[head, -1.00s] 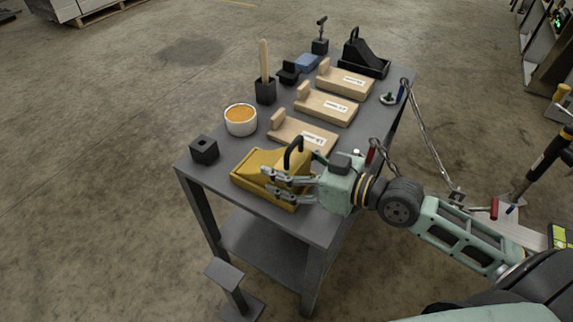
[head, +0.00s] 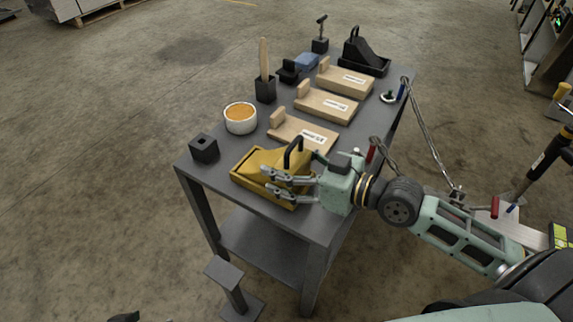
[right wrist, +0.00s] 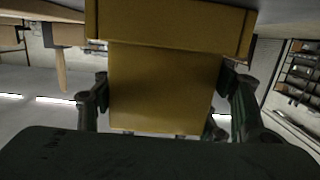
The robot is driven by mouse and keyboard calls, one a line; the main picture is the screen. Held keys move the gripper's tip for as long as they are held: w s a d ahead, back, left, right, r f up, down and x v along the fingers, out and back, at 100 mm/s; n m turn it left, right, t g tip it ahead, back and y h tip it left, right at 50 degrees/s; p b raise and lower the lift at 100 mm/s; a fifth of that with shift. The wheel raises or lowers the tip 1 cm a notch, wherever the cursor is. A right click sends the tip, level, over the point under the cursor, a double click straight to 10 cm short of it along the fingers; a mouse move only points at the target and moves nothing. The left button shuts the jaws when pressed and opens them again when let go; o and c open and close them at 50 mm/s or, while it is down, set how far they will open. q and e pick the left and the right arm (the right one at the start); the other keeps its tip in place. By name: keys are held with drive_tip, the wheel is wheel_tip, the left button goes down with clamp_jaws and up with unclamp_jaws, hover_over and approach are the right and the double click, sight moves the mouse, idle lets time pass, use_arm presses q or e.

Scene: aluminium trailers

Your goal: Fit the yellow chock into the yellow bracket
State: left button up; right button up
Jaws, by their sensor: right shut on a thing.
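The yellow bracket (head: 246,184) lies on the near end of the grey table, a shallow tray with a raised rim. The yellow chock (head: 268,160), a wedge with a black arched handle (head: 293,151), is at the bracket, its lower part within the rim. I cannot tell whether it rests flat on the bracket's floor. My right gripper (head: 268,181) is shut on the chock from the near right side. In the right wrist view the chock (right wrist: 165,88) is between the fingers, and the bracket (right wrist: 172,22) spans the top. My left gripper is not clearly visible.
A black socket block (head: 204,149) and a white bowl of orange stuff (head: 240,119) stand left of the bracket. Wooden blocks (head: 303,134) lie just behind it. A black chock (head: 362,52) sits at the far end.

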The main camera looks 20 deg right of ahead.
sight(302, 173)
use_arm(q)
drive_tip(key=shift+w+d, duration=0.1)
drive_tip(key=shift+w, duration=0.1)
use_arm(e)
drive_tip(key=shift+f, duration=0.1)
drive_tip(key=o, duration=1.8)
drive_tip(key=shift+s+f, duration=0.1)
drive_tip(key=shift+f, duration=0.05)
drive_tip(key=v, duration=0.6)
drive_tip(key=shift+d, duration=0.15)
drive_tip(key=shift+s+d+r, duration=0.2)
drive_tip(key=shift+s+d, duration=0.1)
drive_tip(key=shift+s, duration=0.2)
use_arm(q)
drive_tip(key=shift+r, duration=0.1)
